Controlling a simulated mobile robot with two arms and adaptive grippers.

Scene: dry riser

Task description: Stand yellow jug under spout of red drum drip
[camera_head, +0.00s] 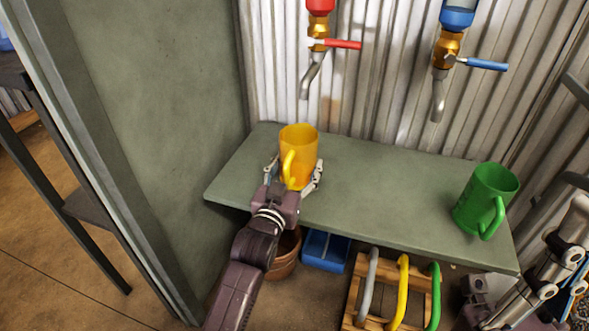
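The yellow jug (299,143) stands upright at the back left of the green shelf, its handle towards me. In the picture it is below the red tap's spout (305,88), with a gap between rim and spout tip. Whether it is directly under in depth is hard to tell. My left gripper (294,170) has a finger on each side of the jug's lower part. I cannot tell whether both fingers press on it. My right arm is at the lower right; its gripper (478,298) is only partly visible, apart from the jugs.
A green jug (484,198) stands at the shelf's right end. A blue-handled tap (448,55) hangs right of the red one. The shelf's middle (385,190) is clear. Below are a terracotta pot (285,255), a blue box (325,250) and a wooden crate (357,290).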

